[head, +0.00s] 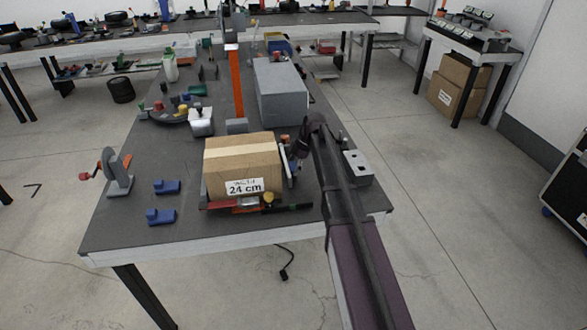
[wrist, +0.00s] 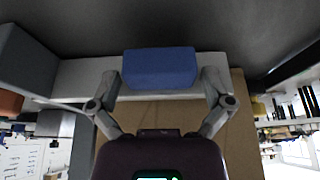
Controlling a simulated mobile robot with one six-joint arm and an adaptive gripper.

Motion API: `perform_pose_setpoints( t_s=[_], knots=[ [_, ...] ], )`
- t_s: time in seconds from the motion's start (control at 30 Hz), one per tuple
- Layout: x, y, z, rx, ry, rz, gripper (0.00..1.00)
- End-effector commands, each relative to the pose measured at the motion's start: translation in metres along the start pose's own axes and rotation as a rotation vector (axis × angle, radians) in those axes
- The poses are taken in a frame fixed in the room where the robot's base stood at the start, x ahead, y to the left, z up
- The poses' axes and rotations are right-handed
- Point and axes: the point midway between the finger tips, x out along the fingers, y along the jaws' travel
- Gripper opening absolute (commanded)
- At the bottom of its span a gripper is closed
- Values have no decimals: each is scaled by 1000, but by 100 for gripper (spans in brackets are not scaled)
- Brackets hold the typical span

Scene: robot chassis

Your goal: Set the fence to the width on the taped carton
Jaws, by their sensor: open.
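The taped carton (head: 240,163) stands on the dark workbench, with a white label (head: 244,186) reading 24 cm on its front. A low rail (head: 232,204) with red and dark stretches runs along its front edge, and a yellow knob (head: 268,197) sits on it. A light upright plate (head: 289,168), perhaps the fence, stands at the carton's right side. My gripper (head: 301,148) is just right of the carton. In the wrist view my gripper (wrist: 162,85) is open, with a blue block (wrist: 160,68) between its fingers. I cannot tell whether they touch it.
A grey box (head: 280,92) and an orange post (head: 236,75) stand behind the carton. Blue pieces (head: 161,216) and a grey cranked device (head: 117,172) are at left. A small grey box (head: 358,168) sits right of my arm. The bench's front left corner is clear.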

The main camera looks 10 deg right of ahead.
Motion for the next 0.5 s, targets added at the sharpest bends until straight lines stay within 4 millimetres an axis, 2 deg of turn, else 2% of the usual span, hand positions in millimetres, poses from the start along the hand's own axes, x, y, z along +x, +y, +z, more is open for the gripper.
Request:
perform_pose_setpoints(
  t_s=[0.2,0.43,0.47,0.5],
  knots=[
    [0,0,0,0,0,0,100],
    [0,0,0,0,0,0,32],
    [0,0,0,0,0,0,25],
    [0,0,0,0,0,0,24]
  ],
)
